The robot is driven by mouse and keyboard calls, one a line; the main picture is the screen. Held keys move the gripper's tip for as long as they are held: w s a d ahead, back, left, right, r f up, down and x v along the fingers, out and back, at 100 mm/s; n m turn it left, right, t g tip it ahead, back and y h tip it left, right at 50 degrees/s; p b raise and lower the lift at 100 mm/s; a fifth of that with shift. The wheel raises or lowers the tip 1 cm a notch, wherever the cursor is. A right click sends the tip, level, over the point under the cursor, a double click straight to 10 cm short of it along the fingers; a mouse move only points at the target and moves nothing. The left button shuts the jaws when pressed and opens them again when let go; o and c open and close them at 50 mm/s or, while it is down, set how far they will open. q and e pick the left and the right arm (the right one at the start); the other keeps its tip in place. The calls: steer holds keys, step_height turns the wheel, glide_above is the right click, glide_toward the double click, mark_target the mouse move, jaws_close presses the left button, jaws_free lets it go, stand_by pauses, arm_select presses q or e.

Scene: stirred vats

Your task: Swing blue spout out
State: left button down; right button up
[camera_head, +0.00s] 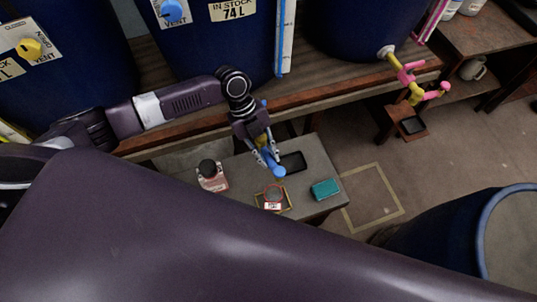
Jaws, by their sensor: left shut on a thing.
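The blue spout (277,170) shows its lower end above the grey bench, below the front edge of the middle vat's shelf. My left gripper (268,159) comes down from above and is shut on the blue spout. Its fingers and wrist hide most of the spout and its join to the vat. The middle blue vat (215,55) carries a label reading "IN STOCK 74 L" and a blue vent knob (172,10). My right gripper is not in view.
The grey bench (318,160) holds a dark tray (292,162), a teal box (325,189), a black-capped jar (211,175) and a small round dish (273,192). A pink and yellow spout (409,74) juts out at right. A blue drum (440,235) stands at lower right.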

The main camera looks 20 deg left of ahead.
arm_select(q)
steer(key=c, duration=1.7)
jaws_free()
steer(key=shift+c, duration=0.2)
steer(key=v, duration=1.2)
steer(key=shift+c, duration=0.4)
